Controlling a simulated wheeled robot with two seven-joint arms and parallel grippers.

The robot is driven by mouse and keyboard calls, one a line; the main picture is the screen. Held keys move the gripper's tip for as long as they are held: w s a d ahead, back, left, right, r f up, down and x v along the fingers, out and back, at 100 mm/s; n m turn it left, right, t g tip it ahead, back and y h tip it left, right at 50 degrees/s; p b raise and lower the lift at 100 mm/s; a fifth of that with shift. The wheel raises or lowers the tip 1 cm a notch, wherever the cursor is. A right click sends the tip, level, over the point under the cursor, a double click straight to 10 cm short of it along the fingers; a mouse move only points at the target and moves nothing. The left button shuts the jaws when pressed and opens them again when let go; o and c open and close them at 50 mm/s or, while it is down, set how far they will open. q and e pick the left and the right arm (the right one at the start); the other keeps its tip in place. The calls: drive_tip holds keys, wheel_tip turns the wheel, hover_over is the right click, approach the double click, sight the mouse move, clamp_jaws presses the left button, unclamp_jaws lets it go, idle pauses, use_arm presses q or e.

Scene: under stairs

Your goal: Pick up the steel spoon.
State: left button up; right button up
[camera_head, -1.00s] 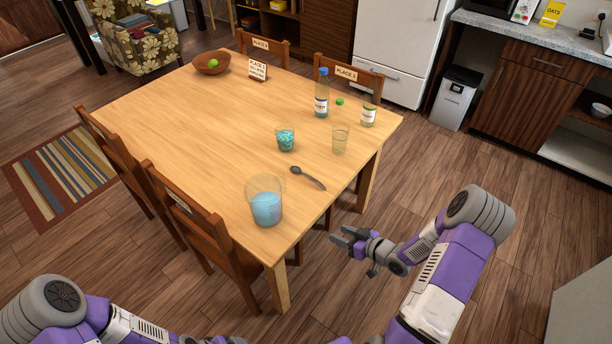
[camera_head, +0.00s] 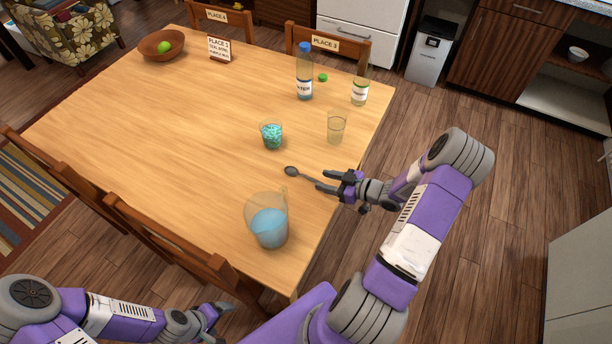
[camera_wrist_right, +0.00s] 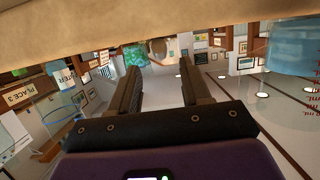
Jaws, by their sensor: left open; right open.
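The steel spoon (camera_head: 292,172) lies on the wooden table (camera_head: 170,120) near its right edge, bowl toward the left. In the head view its handle runs toward my right gripper (camera_head: 321,181), whose open fingers are at the handle end, one on each side in the picture. The gripper hides part of the handle, and I cannot tell whether it touches. In the right wrist view the open fingers (camera_wrist_right: 160,88) point at a small rounded shape, perhaps the spoon's bowl. My left gripper (camera_head: 220,309) is open and empty at the bottom, below the table edge.
A pitcher of blue liquid (camera_head: 270,228) stands in front of the spoon. A glass with teal pieces (camera_head: 272,136) and an empty-looking glass (camera_head: 336,128) stand behind it. A water bottle (camera_head: 304,80) and a jar (camera_head: 359,92) are farther back. Chairs (camera_head: 165,245) line the table.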

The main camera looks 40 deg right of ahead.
sight(313, 179)
drive_tip(key=x, duration=0.2)
drive_tip(key=b+x, duration=0.1)
drive_tip(key=x, duration=0.2)
drive_tip(key=shift+s+f, duration=0.15)
drive_tip(key=shift+f, duration=0.05)
clamp_jaws()
